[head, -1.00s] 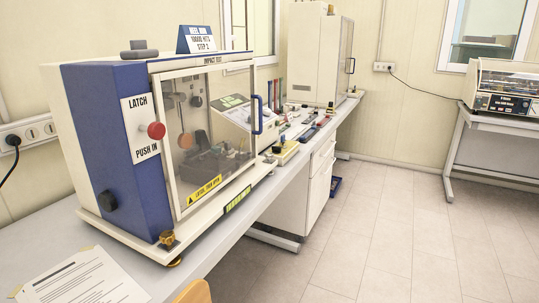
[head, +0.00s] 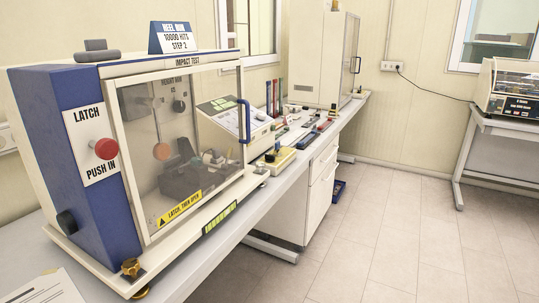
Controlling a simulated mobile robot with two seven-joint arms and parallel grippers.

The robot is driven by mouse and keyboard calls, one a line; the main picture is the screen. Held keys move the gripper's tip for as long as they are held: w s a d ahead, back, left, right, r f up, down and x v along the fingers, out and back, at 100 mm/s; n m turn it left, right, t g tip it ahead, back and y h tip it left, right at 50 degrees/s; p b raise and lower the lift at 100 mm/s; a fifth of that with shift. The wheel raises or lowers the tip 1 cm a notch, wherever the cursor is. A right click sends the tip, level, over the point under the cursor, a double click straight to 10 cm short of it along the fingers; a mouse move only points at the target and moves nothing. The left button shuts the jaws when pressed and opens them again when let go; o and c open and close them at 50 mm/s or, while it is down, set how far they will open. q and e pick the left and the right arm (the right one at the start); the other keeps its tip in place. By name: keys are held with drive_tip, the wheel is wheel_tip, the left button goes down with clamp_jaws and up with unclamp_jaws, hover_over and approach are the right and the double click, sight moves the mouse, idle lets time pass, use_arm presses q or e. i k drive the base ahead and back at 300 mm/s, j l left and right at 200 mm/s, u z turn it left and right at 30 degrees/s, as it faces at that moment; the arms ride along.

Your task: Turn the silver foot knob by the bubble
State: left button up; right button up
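The blue and cream impact test machine (head: 72,160) stands on the bench at the left. A brass-coloured foot knob (head: 131,268) is at its near front corner, with more brass below the base plate. A small silvery piece (head: 262,170) shows at the far front end of the base; it is too small to tell whether it is the silver foot knob. I cannot make out a bubble level. Neither of my grippers is in view.
The machine has a red latch button (head: 106,148), a clear door with a blue handle (head: 244,122) and a black side knob (head: 67,221). A yellow block (head: 277,160) and small tools lie farther along the bench. The floor (head: 390,230) to the right is clear.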

sight(261, 166)
drive_tip(key=i+l, duration=0.45)
drive_tip(key=i, duration=0.15)
drive_tip(key=i+l, duration=0.95)
drive_tip(key=i, duration=0.25)
drive_tip(key=i+l+u, duration=0.15)
drive_tip(key=u, duration=0.35)
drive_tip(key=i+l+u, duration=0.15)
drive_tip(key=u, duration=0.3)
drive_tip(key=l, duration=0.1)
